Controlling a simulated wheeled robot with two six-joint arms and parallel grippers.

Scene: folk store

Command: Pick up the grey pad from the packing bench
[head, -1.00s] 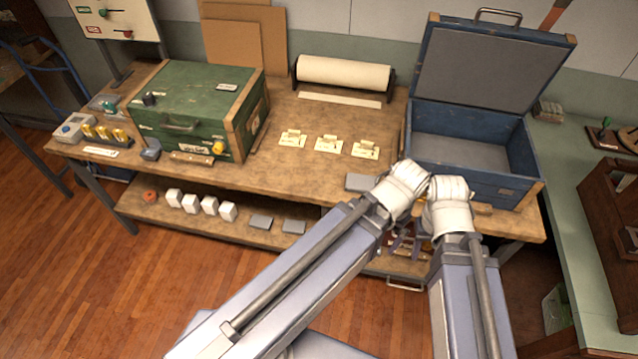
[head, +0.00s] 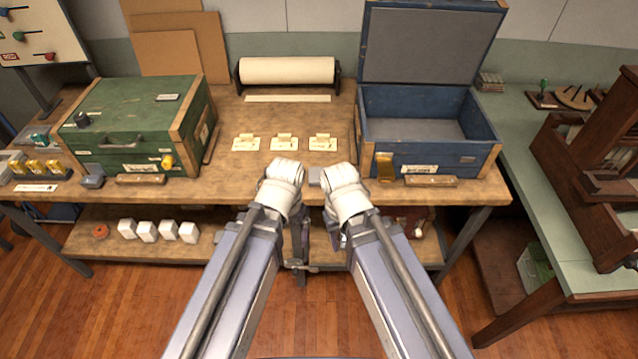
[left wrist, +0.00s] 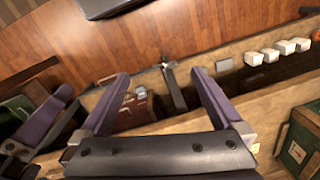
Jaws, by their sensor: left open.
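A green case (head: 135,120) stands at left and an open blue case (head: 430,160) at right on the bench. Three labelled cards (head: 284,143) lie behind the pad. White blocks (head: 147,232) sit on the lower shelf. A paper roll (head: 287,70) is at the back.

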